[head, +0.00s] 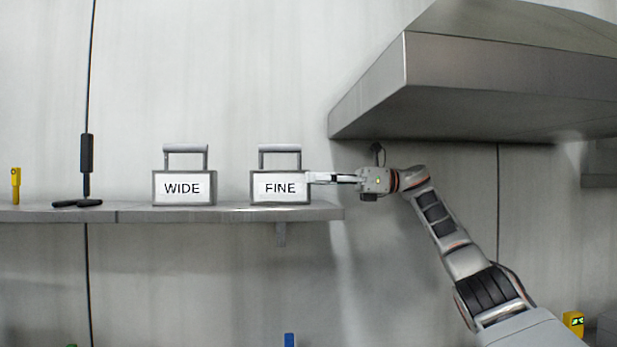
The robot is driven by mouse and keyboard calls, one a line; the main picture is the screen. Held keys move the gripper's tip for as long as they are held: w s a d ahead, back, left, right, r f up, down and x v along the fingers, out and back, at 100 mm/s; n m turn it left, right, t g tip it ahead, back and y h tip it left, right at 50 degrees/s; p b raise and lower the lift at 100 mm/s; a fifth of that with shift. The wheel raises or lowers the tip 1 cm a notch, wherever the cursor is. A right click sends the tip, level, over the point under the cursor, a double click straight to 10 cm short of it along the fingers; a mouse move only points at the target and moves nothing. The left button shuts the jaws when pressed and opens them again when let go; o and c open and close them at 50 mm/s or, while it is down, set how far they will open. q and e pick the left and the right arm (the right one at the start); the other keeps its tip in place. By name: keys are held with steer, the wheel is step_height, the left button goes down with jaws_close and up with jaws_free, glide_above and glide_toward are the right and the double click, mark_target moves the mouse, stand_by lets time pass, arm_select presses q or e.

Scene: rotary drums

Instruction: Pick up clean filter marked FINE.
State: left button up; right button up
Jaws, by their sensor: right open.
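The filter marked FINE (280,188) stands upright on the wall shelf. It is a grey framed box with a white label and a grey bar handle (280,148) on top. My right gripper (312,178) reaches in from the right, level with the upper part of the box and below the handle. Its fingertips are at the box's right side; I cannot tell whether they touch it. The gripper is open and holds nothing. The filter marked WIDE (183,188) stands to the left with the same kind of handle. My left gripper is not in view.
The shelf (130,214) ends just right of the FINE filter. A large metal hood (480,85) overhangs my right arm. The shelf between the filters is clear.

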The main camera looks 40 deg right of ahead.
mark_target(272, 181)
steer(key=shift+w+a+f+n+g, duration=0.25)
steer(key=shift+w+a+n+g, duration=0.15)
steer(key=shift+w+a, duration=0.5)
steer(key=shift+s+a, duration=0.1)
steer(key=shift+s, duration=0.15)
steer(key=shift+b+x, duration=0.35)
steer(key=shift+x, duration=3.6)
steer(key=c, duration=1.4)
